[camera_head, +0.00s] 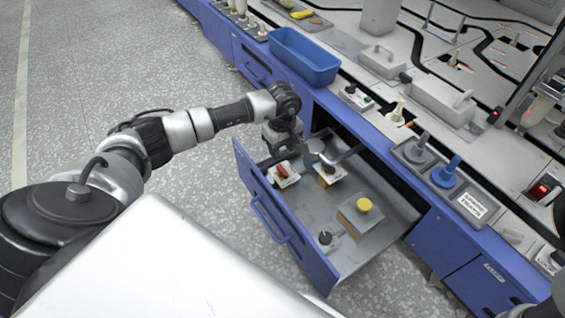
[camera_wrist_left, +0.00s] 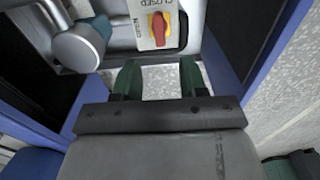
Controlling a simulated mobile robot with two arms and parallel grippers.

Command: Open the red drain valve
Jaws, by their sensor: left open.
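The red drain valve (camera_head: 283,171) sits on a pale plate in the open blue drawer (camera_head: 345,255), near its far left corner. In the left wrist view the red handle (camera_wrist_left: 159,29) lies on a yellow patch, its length lined up toward the word CLOSED. A second word, probably OPEN, is beside it. My left gripper (camera_wrist_left: 160,78) is open and empty, its green fingers just short of the valve plate and apart from the handle. In the head view my left gripper (camera_head: 278,137) hangs above the drawer's far left end. My right gripper is not in view.
Beside the valve is a grey rounded lever (camera_head: 318,150), also close to the fingers in the wrist view (camera_wrist_left: 80,48). The drawer also holds a yellow button (camera_head: 363,204) and a black knob (camera_head: 325,238). A blue bin (camera_head: 304,60) stands on the bench above.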

